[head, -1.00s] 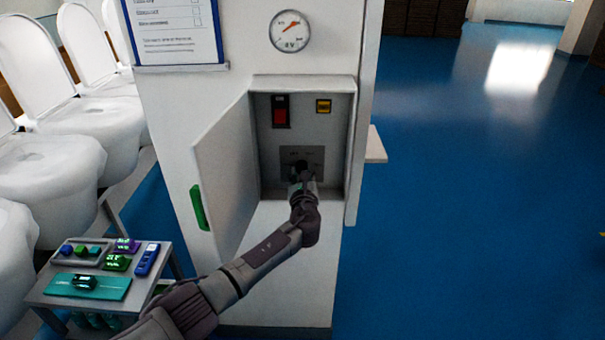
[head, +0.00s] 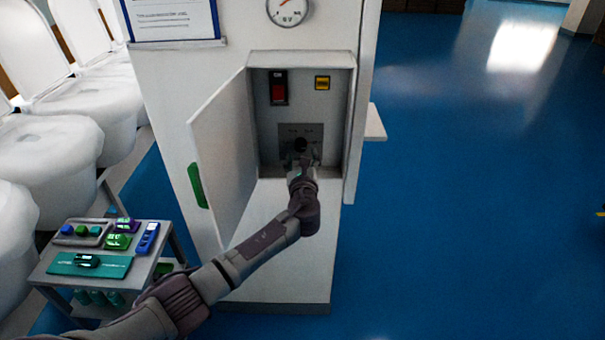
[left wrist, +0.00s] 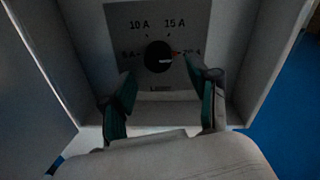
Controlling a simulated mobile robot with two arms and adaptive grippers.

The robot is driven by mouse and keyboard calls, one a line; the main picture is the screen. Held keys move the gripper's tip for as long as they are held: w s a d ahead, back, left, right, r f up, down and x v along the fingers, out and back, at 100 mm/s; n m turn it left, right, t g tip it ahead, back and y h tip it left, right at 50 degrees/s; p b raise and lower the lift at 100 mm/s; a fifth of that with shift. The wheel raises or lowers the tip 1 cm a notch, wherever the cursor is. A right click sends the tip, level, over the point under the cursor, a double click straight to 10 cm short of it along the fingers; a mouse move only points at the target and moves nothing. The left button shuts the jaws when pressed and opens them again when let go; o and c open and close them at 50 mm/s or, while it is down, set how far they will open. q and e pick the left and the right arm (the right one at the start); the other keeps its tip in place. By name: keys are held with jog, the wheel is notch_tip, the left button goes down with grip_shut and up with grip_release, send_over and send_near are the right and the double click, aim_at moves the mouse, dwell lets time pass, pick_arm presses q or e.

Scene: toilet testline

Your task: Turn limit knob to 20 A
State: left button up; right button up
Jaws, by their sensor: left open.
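The limit knob (left wrist: 158,57) is a round black dial on a grey plate (left wrist: 118,18) marked 10 A and 15 A above it, with further labels to its left and right. A red mark on the knob points right, toward the label that reads 20 A. In the head view the knob (head: 300,144) sits low inside the open cabinet. My left gripper (left wrist: 165,92) is open, its green-padded fingers apart to either side below the knob; it also shows in the head view (head: 302,166), just below the knob. My right gripper is not in view.
The cabinet door (head: 225,155) with a green handle (head: 197,186) stands open on the left. A red switch (head: 278,88) and a yellow device (head: 322,83) are above the knob. A small table (head: 50,281) with parts stands at left. Blue floor is clear at right.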

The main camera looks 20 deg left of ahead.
pick_arm(q)
jog(key=v, duration=0.8)
jog(key=shift+s, duration=0.35)
jog(key=s+a+f+n+g+h+b, duration=0.1)
jog(key=s+f+n+g+b, duration=0.15)
jog(key=f, duration=0.95)
jog(key=s+a+f+n+g+h+b, duration=0.15)
jog(key=s+f, duration=0.25)
jog(key=f, duration=0.7)
jog(key=s+a+f+n+g+b, duration=0.1)
jog(key=s+f+n+g+b, duration=0.15)
jog(key=f, duration=0.95)
jog(key=s+a+f+n+g+h+b, duration=0.1)
jog(key=s+f+n+g+b, duration=0.4)
jog(key=s+f, duration=1.3)
jog(key=s+f+n+g+b, duration=0.1)
jog(key=s+f+n, duration=0.4)
jog(key=s, duration=0.5)
jog(key=s+f+n+g+h+b, duration=0.1)
jog(key=s+f+n, duration=0.4)
jog(key=s, duration=0.6)
jog(key=s+f+n+g+h+b, duration=0.1)
jog(key=s+f+n+g, duration=0.1)
jog(key=s+f+n, duration=0.3)
jog(key=s+f, duration=0.3)
jog(key=s, duration=0.2)
jog(key=shift+s+f+n+g, duration=0.25)
jog(key=shift+f+n+g, duration=0.1)
jog(key=shift+a, duration=0.15)
